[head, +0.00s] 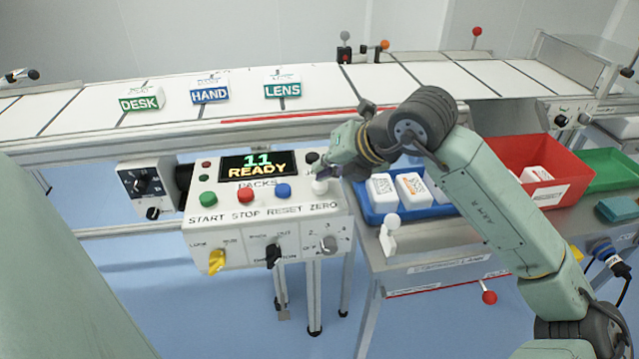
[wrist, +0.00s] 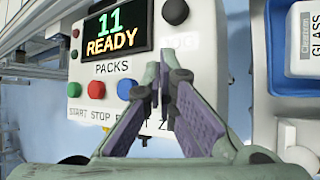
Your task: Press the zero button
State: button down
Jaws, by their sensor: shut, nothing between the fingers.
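The control box (head: 265,235) has a display (head: 253,166) that reads "11 READY" above a row of labelled buttons. The zero button (head: 320,187) is white, at the right end of the row above the word ZERO. My gripper (head: 322,172) is shut and empty, with its tips just above the zero button in the head view. I cannot tell whether they touch it. In the wrist view, my gripper (wrist: 162,78) covers the zero button and most of its label. The display also shows in the wrist view (wrist: 117,29).
Green (head: 208,198), red (head: 245,195) and blue (head: 283,190) buttons sit left of the zero button. A blue tray (head: 379,216) with white packs stands right of the box. A conveyor (head: 180,119) runs behind.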

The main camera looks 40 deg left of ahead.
jog(key=shift+f+b, duration=0.65)
jog(key=shift+b, duration=0.15)
dwell(0.5)
dwell(0.4)
jog(key=shift+r+p, duration=0.5)
jog(key=shift+r, duration=0.55)
jog(key=shift+r+p, duration=1.25)
jog(key=shift+r, duration=1.3)
jog(key=shift+s, duration=0.1)
